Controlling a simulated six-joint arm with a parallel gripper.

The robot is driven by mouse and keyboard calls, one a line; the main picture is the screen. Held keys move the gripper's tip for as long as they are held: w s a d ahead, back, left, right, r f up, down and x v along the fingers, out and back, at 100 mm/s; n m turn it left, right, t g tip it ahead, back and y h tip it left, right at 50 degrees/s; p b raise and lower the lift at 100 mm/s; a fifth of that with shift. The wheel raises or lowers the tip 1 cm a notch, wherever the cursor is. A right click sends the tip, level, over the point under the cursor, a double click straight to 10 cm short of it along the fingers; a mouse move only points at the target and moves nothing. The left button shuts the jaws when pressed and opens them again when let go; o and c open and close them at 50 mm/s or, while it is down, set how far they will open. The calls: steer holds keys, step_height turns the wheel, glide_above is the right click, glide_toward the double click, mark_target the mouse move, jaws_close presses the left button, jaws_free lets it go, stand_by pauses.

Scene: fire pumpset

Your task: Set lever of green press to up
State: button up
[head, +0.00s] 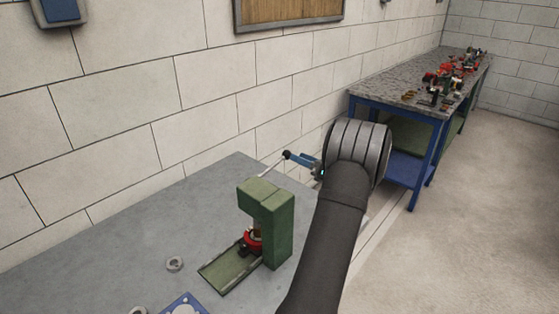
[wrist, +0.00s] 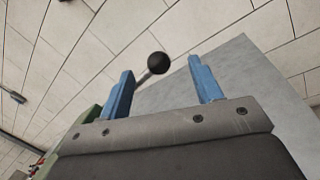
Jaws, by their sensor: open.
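The green press (head: 278,222) stands on the grey table. Its thin lever (head: 271,168) slants up from the top toward the wall and ends in a black knob, which shows clearly in the wrist view (wrist: 158,62). My gripper (head: 296,158) is open at the lever's end, with its blue fingers beside the knob. In the wrist view the knob appears between the two fingers, nearer the left one, and part of the rod is hidden behind that finger. I cannot tell whether a finger touches it.
A red and dark part (head: 251,242) sits in the press. The white block wall (head: 120,130) runs close behind. A blue-legged workbench (head: 405,95) with several parts stands farther back.

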mark_target(288, 157)
steer(key=s+d+n+g, duration=0.1)
steer(key=s+d+n, duration=0.6)
steer(key=n, duration=0.6)
steer(key=shift+h, duration=0.3)
steer(key=x, duration=1.7)
steer(key=shift+w+f, duration=0.2)
steer(key=shift+w, duration=0.35)
steer(key=shift+c, duration=0.5)
jaws_close()
steer(key=s+a+r+n+h, duration=0.1)
steer(key=s+a+r+n, duration=0.2)
steer(key=r, duration=0.3)
steer(key=s+a+r+n+h, duration=0.1)
steer(key=s+a+r+n, duration=0.2)
steer(key=r+n, duration=0.3)
steer(key=shift+s+a+g, duration=0.2)
steer(key=shift+s+g, duration=0.05)
steer(key=shift+g, duration=0.05)
